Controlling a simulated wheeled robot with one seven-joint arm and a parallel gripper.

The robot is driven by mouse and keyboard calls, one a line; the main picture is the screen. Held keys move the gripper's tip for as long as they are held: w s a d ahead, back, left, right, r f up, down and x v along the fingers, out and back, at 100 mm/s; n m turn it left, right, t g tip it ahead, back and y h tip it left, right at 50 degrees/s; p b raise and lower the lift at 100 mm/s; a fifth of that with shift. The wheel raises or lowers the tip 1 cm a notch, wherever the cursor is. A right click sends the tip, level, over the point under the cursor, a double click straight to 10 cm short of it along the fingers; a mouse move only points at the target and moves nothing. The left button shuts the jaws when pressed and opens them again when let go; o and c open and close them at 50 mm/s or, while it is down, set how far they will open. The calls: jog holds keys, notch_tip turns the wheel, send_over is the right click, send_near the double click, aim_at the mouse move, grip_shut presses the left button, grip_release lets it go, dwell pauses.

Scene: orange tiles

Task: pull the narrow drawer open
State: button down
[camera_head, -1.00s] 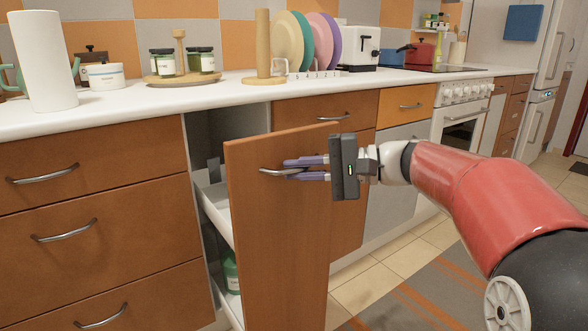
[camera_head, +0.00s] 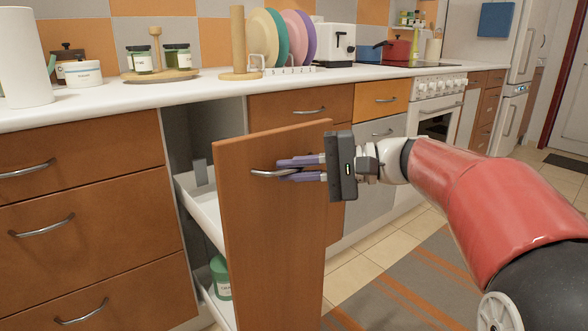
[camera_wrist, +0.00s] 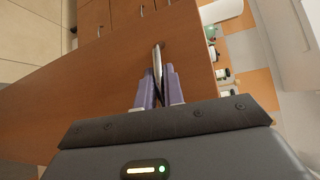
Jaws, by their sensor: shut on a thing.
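The narrow drawer stands pulled out from the cabinet row, its tall brown front (camera_head: 270,235) well clear of the opening. Its white inner trays (camera_head: 203,207) show behind the front, with a green jar (camera_head: 220,278) on the lower one. My gripper (camera_head: 284,170) is shut on the metal bar handle (camera_head: 262,173) near the top of the front. In the wrist view the purple fingers (camera_wrist: 158,85) close around the handle (camera_wrist: 157,62) from both sides. The drawer's inner back is hidden.
Brown drawers with bar handles (camera_head: 75,215) flank the opening on the left. The white counter (camera_head: 120,99) above holds jars, plates and a toaster (camera_head: 333,43). A grey and orange rug (camera_head: 405,290) lies on the tiled floor at right.

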jog(key=c, duration=1.5)
grip_release()
jog(key=v, duration=0.7)
jog(key=shift+d+p, duration=0.3)
jog(key=shift+d, duration=0.1)
jog(key=shift+s, duration=0.1)
jog(key=s+a+f+h+p, duration=0.4)
jog(key=s+f+h, duration=0.4)
jog(key=s, duration=0.3)
jog(key=s+d+f+n+t+h+p, duration=0.2)
jog(key=s+d+f+n+h+p, duration=0.1)
jog(key=s+d+f+h, duration=0.3)
jog(key=shift+s+d+n+t+h, duration=0.3)
jog(key=shift+s+d+t+h, duration=0.1)
jog(key=shift+s+d+h, duration=0.7)
